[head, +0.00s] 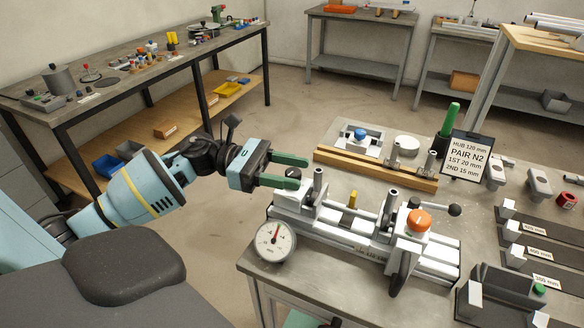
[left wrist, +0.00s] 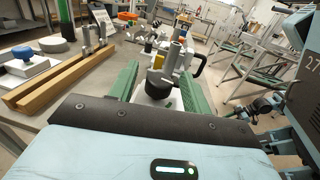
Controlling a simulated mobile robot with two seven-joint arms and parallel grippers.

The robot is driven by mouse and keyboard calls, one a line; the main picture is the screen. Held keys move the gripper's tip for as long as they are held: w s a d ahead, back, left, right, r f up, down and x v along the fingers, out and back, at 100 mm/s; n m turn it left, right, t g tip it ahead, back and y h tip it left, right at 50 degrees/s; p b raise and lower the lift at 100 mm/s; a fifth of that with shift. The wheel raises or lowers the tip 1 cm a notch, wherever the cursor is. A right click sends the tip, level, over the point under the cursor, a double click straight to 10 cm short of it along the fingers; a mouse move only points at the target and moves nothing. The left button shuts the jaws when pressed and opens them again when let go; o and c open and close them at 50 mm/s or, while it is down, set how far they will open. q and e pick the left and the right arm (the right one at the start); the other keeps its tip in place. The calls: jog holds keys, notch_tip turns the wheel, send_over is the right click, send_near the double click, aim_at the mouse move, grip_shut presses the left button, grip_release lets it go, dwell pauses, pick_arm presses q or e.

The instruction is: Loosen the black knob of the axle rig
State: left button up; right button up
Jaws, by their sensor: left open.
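The axle rig (head: 335,222) is a pale metal fixture on the near grey workbench. It carries an orange knob (head: 419,220), a round dial gauge (head: 275,240) and upright metal posts. Its black knob (head: 293,173) is at the left end, and it also shows in the left wrist view (left wrist: 159,84). My left gripper (head: 298,172) has two green fingers, open, one on each side of the black knob. Gaps show between knob and fingers in the left wrist view; whether either touches is unclear. Part of my right gripper appears low in the head view, mostly cut off.
A wooden rail (head: 375,168) lies behind the rig, with a blue knob fixture (head: 360,136) beyond it. A black ball-ended lever (head: 454,210) sticks out at the rig's right. A sign (head: 467,155) stands behind right. Bare benchtop lies in front of the rig.

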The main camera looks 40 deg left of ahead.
pick_arm(q)
jog(key=shift+w+d, duration=0.15)
jog(key=shift+d, duration=0.25)
jog(key=shift+c, duration=0.3)
jog(key=c, duration=0.9)
